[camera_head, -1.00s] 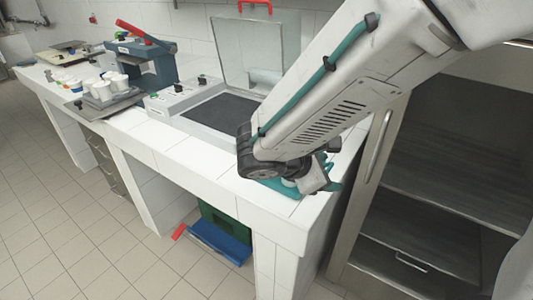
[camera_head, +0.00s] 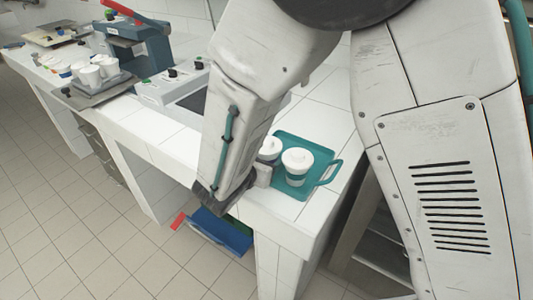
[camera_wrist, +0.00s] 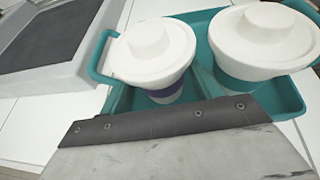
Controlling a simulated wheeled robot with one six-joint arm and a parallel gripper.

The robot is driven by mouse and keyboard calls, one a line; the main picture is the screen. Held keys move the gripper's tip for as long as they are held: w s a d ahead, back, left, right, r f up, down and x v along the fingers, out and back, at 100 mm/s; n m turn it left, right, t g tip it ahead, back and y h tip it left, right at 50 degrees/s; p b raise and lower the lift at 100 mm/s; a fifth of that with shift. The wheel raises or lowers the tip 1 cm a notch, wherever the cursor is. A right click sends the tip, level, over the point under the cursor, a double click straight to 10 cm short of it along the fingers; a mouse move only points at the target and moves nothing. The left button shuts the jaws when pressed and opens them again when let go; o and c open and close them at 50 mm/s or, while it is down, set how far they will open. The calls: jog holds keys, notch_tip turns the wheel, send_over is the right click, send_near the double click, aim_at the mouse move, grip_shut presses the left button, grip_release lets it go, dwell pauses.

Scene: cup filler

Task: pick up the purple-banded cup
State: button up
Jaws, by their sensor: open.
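The purple-banded cup (camera_wrist: 160,58) has a white lid; a purple band shows beneath it in the wrist view. It stands on the teal tray (camera_wrist: 108,62), left of a white-lidded cup with a teal band (camera_wrist: 262,42). In the head view two lidded cups stand on the tray (camera_head: 321,158). The left cup (camera_head: 269,147) is partly hidden by my arm and its band cannot be seen; the right cup (camera_head: 297,162) shows a teal band. My gripper (camera_head: 262,176) is open beside the cups at the tray's near-left side. In the wrist view its dark-edged part covers the lower cup bodies.
A machine with a dark flat top (camera_wrist: 48,40) stands left of the tray. Further left on the white counter (camera_head: 150,135) are a blue-grey press (camera_head: 140,42) and a grey tray of white cups (camera_head: 95,88). Blue and green bins (camera_head: 222,232) lie under the counter.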

jog(key=shift+x, duration=1.1)
jog(key=c, duration=0.8)
jog(key=shift+r, duration=0.15)
